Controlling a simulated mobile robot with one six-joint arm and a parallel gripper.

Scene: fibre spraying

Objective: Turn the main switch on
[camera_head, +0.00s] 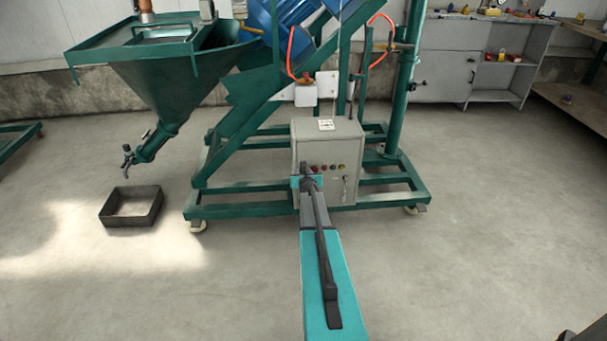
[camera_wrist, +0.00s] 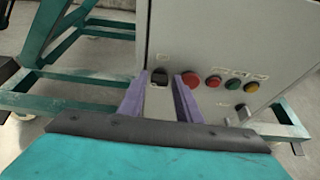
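The grey control box (camera_head: 328,135) stands on the green machine frame and fills much of the wrist view (camera_wrist: 225,40). A black switch (camera_wrist: 159,76), apparently the main switch, sits on its front at the left end of the row. Its on or off position cannot be told. My gripper (camera_head: 308,172) is in front of the box. In the wrist view its two purple fingers (camera_wrist: 159,90) are apart, one on each side below the switch, with nothing held between them. Whether a fingertip touches the panel is unclear.
Right of the switch are a large red button (camera_wrist: 190,79), a smaller red one (camera_wrist: 213,81), a green one (camera_wrist: 232,84) and a yellow one (camera_wrist: 251,87).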

